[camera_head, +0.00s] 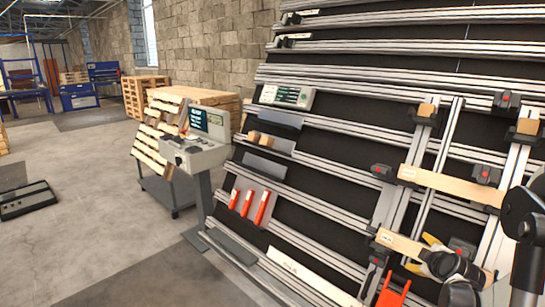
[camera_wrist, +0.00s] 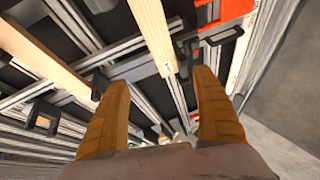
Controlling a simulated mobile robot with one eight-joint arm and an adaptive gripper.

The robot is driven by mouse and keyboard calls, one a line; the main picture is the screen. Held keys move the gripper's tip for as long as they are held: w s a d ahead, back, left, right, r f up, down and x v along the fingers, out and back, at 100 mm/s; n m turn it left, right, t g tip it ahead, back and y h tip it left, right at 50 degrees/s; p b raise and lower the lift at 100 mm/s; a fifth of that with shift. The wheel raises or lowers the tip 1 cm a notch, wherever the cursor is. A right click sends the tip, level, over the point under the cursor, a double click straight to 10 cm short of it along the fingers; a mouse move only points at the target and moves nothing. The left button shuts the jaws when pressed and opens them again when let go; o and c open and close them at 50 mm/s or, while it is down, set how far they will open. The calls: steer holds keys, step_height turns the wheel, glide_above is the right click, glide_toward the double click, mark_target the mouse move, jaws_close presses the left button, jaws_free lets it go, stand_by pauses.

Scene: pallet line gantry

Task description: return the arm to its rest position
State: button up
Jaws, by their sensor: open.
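My gripper (camera_head: 421,254) is at the lower right of the head view, in front of the sloped rail rack (camera_head: 330,135). Its two tan fingers are spread apart in the wrist view (camera_wrist: 162,82), with nothing held between them. In the head view it is close to the right end of the lower wooden board (camera_head: 398,244); I cannot tell whether they touch. Another wooden board (camera_head: 455,185) lies higher across the rails. In the wrist view a wooden board (camera_wrist: 150,30) runs beyond the fingertips, and another (camera_wrist: 40,62) is at left. My arm fills the right edge of the head view.
An orange-red part (camera_head: 393,292) is just below the gripper. Red-orange tools (camera_head: 247,205) sit in a holder on the rack. A control console (camera_head: 195,150) and stacked pallets (camera_head: 165,130) stand left. Open floor (camera_head: 100,220) lies at left, with a dark flat thing (camera_head: 28,200) on it.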

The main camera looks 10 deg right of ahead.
steer(key=s+a+r+m+g+y, duration=0.1)
steer(key=s+a+r, duration=0.2)
steer(key=a, duration=0.5)
steer(key=s+a+r+m+y, duration=0.1)
steer(key=s+a+r+m, duration=0.2)
steer(key=a, duration=0.4)
steer(key=s+a+r+g+y, duration=0.1)
steer(key=s+a+r, duration=0.25)
steer(key=a, duration=0.45)
steer(key=s+a+m+g, duration=0.1)
steer(key=s+a+m, duration=0.1)
steer(key=s+a, duration=0.3)
steer(key=s+a+m+g, duration=0.1)
steer(key=s+a+m, duration=0.2)
steer(key=s, duration=0.8)
steer(key=shift+s+a+y, duration=0.4)
steer(key=shift+a, duration=0.75)
steer(key=shift+r, duration=0.1)
